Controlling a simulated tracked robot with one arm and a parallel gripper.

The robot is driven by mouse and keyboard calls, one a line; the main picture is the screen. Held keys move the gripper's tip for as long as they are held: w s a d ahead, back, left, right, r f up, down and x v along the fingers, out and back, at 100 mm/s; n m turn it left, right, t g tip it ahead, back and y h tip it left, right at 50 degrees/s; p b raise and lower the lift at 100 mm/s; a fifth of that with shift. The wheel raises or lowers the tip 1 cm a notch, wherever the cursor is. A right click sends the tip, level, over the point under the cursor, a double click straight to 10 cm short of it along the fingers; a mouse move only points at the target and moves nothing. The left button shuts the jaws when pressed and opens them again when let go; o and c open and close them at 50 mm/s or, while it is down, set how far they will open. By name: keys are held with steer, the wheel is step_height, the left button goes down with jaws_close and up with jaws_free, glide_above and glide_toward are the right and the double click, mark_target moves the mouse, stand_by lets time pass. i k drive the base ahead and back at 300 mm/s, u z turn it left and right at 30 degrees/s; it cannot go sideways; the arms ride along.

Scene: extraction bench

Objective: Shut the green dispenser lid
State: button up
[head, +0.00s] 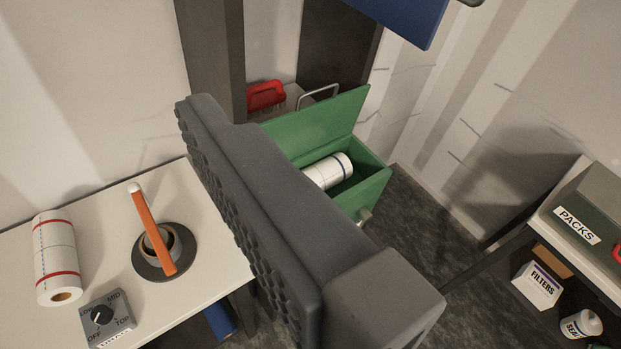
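The green dispenser (368,192) stands beyond my gripper, right of centre. Its green lid (338,116) is raised and tilted back at the rear edge, so the box is open. A white roll (336,167) with a dark blue stripe lies inside. A small metal knob (364,217) shows on the near side. My gripper (235,190) fills the centre foreground as a large dark grey finger with a studded pad facing left. It hides the left part of the dispenser and lid. Only one finger is visible, so its opening is unclear; whether it touches the lid is also unclear.
A light table (205,225) at left carries a striped roll (56,258), a dial box (106,317) and an orange-handled tool (153,228). A shelf at right holds a PACKS box (590,215), with a FILTERS box (537,286) below. Dark floor lies between.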

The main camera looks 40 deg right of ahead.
mark_target(298, 132)
steer(key=u, duration=1.8)
steer(key=k, duration=0.9)
steer(key=z, duration=1.7)
steer(key=i, duration=0.7)
steer(key=z, duration=0.05)
